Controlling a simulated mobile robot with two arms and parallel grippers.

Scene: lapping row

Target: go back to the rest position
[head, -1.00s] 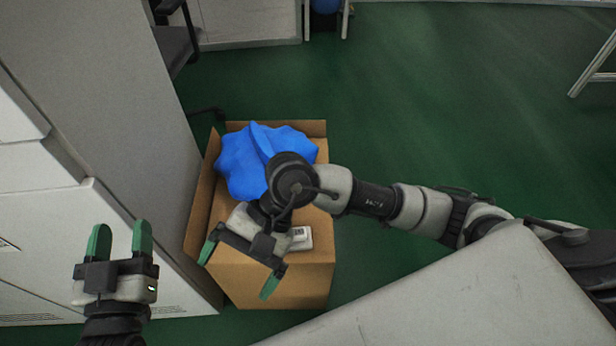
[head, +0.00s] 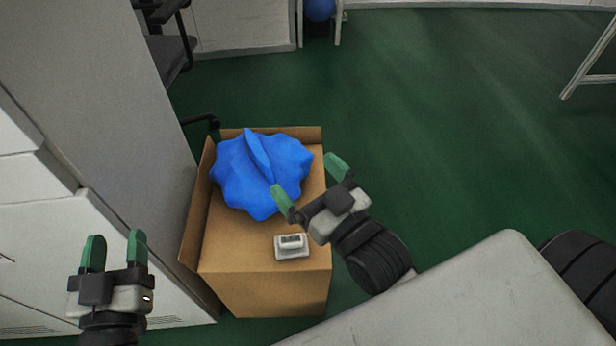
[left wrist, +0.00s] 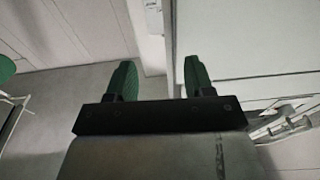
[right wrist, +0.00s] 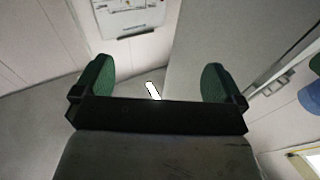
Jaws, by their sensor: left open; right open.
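My left gripper (head: 115,252) is at the lower left of the head view, in front of the white cabinet. It is open and empty, with its green fingers pointing up in the picture. My right gripper (head: 308,178) is open and empty, seen above the right side of the cardboard box (head: 265,290). Both wrist views show the green fingers apart with nothing between them: left (left wrist: 155,80) and right (right wrist: 157,80).
A white cabinet (head: 60,220) stands close on the left. A black chair (head: 170,50) is behind.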

